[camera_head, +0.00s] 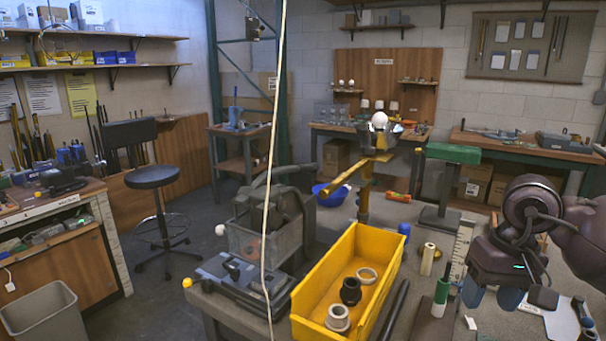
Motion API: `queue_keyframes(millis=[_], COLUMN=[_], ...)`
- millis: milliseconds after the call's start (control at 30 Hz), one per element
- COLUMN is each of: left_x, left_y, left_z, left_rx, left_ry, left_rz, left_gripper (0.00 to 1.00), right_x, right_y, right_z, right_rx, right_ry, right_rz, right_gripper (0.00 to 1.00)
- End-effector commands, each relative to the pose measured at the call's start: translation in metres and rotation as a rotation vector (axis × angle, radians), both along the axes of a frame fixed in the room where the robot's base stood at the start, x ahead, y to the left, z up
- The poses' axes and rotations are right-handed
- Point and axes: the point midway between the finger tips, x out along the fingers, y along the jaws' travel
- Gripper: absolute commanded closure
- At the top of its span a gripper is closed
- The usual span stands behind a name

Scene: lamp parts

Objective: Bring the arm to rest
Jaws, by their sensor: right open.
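My right gripper (490,296) is at the right, pointing down over the workbench, with its blue-tipped fingers apart. I see nothing between the fingers. A brass lamp stand (363,205) rises behind the yellow bin, with a slanted brass bar across it. My left gripper is out of view.
A yellow bin (310,287) holds several ring-shaped parts. A white cutting-board-like plate (562,323) lies at the lower right. A pale cord (270,170) hangs in front of the grey machine (285,245).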

Motion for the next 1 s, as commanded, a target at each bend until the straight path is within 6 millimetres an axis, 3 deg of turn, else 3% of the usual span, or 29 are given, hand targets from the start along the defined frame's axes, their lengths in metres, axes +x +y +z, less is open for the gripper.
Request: queue_keyframes(millis=[100, 300, 500, 600, 800, 1000], left_x=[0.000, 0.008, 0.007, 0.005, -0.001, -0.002], left_y=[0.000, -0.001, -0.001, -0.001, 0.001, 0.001], left_z=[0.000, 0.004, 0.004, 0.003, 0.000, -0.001], left_rx=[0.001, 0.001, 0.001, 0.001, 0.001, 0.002], left_ry=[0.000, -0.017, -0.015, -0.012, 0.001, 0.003], left_rz=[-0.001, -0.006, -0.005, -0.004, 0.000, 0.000], left_gripper=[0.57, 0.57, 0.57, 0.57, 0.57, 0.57], right_x=[-0.008, -0.028, -0.048, -0.053, -0.050, -0.037], right_y=[0.033, 0.095, 0.152, 0.170, 0.180, 0.159], right_z=[-0.018, -0.034, -0.026, -0.015, 0.008, 0.017], right_rx=[0.167, 0.516, 0.927, 1.121, 1.475, 1.782], right_ry=[0.032, 0.144, 0.368, 0.513, 0.858, 1.265], right_rz=[-0.056, -0.222, -0.493, -0.649, -0.992, -1.356], right_gripper=[0.45, 0.45, 0.45, 0.45, 0.45, 0.45])
